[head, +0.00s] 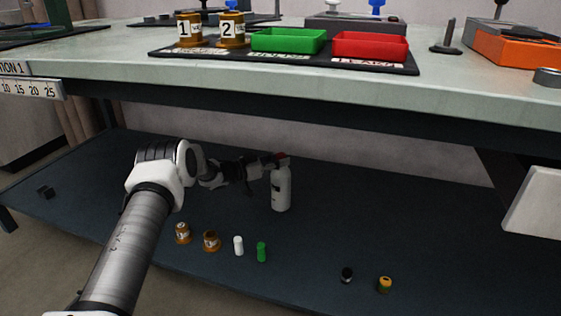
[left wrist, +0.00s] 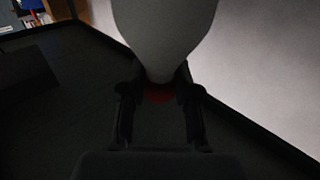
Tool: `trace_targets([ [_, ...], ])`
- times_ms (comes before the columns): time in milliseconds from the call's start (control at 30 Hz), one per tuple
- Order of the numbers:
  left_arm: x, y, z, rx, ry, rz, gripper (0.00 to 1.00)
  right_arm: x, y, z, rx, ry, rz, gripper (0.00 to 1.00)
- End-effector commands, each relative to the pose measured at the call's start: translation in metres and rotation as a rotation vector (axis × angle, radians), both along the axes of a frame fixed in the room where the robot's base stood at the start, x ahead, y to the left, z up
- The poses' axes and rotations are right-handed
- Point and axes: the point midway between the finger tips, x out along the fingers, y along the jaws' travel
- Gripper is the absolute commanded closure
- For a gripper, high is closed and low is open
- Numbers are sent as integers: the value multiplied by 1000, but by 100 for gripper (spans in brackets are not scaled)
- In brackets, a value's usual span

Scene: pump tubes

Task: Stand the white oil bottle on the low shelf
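The white oil bottle (head: 281,190) is upright at the low shelf (head: 340,225), under the table top. Its base looks at or close to the shelf surface; I cannot tell whether it touches. My left gripper (head: 276,163) is at the bottle's red top, reaching in from the left. In the left wrist view the white bottle (left wrist: 165,30) fills the upper middle. The fingers of my left gripper (left wrist: 161,95) lie on both sides of its narrow end, with red showing between them, and look closed on it. My right gripper is not in view.
On the shelf front stand two brown-orange pots (head: 211,241), a white tube (head: 239,246), a green tube (head: 262,252), a dark cap (head: 347,274) and a yellow cap (head: 385,284). The table edge (head: 300,88) overhangs the shelf. The shelf's right side is clear.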

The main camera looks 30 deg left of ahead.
Motion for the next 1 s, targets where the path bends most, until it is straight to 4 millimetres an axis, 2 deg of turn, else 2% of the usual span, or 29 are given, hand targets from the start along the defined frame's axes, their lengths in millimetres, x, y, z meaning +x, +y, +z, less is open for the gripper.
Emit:
trace_targets([
  [33,0,0,0,0,0,0,55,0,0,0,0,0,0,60],
  [67,0,0,0,0,0,0,45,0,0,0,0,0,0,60],
  [367,0,0,1,0,0,0,44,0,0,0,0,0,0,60],
  [467,-5,3,5,0,1,1,44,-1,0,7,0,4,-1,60],
  [567,-20,12,8,-2,2,2,44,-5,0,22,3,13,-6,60],
  [800,-74,42,10,-2,2,3,44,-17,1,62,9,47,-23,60],
  [1000,-102,57,4,-1,0,0,44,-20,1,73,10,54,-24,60],
])
